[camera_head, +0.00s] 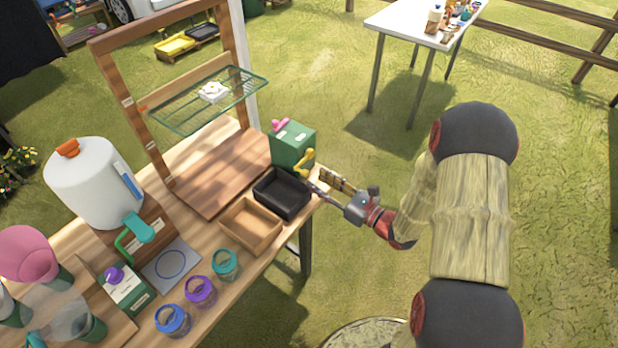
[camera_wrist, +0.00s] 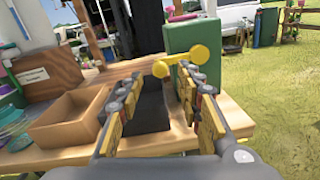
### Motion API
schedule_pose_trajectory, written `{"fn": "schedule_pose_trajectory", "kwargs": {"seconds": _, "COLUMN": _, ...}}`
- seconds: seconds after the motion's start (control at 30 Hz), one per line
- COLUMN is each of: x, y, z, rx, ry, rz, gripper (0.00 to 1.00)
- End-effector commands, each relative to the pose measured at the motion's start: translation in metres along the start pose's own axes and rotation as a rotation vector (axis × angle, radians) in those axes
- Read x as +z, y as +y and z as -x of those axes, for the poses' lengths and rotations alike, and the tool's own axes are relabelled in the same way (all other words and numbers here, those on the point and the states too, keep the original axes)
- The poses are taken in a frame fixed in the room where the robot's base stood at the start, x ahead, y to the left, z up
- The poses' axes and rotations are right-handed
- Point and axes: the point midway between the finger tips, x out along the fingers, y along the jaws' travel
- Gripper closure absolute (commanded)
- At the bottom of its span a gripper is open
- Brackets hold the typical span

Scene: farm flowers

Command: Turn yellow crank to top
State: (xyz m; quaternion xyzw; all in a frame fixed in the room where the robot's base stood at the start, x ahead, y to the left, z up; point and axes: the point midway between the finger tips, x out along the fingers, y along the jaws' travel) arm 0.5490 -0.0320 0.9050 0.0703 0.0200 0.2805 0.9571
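The yellow crank (camera_head: 304,162) is mounted on the front of a green box (camera_head: 292,145) at the far right corner of the wooden table. In the wrist view the crank (camera_wrist: 182,60) shows a round knob at left and a larger round end at right, against the green box (camera_wrist: 193,38). My gripper (camera_head: 318,182) is at the table's right edge, just in front of the crank. In the wrist view its two fingers (camera_wrist: 158,90) are apart, with the crank beyond their tips. I cannot tell if a finger touches it. Nothing is held.
A black tray (camera_head: 282,193) sits below and beside the crank, left of my gripper. A wooden tray (camera_head: 250,227) stands nearer. A wooden frame with a green wire rack (camera_head: 210,98) rises behind. Open grass lies right of the table.

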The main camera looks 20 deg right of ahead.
Motion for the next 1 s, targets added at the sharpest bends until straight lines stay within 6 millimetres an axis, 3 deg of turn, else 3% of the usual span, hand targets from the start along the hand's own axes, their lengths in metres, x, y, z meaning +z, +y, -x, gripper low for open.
{"fn": "schedule_pose_trajectory", "kwargs": {"seconds": 0.2, "x": -0.002, "y": 0.001, "z": -0.031, "rx": 0.003, "ry": 0.0, "rz": 0.002, "gripper": 0.64}}
{"fn": "schedule_pose_trajectory", "kwargs": {"seconds": 0.33, "x": -0.001, "y": 0.0, "z": -0.04, "rx": 0.001, "ry": 0.001, "rz": 0.001, "gripper": 0.64}}
{"fn": "schedule_pose_trajectory", "kwargs": {"seconds": 0.67, "x": 0.0, "y": 0.0, "z": -0.044, "rx": 0.001, "ry": 0.002, "rz": 0.0, "gripper": 0.64}}
{"fn": "schedule_pose_trajectory", "kwargs": {"seconds": 1.0, "x": 0.0, "y": 0.0, "z": -0.044, "rx": 0.001, "ry": 0.001, "rz": 0.0, "gripper": 0.83}}
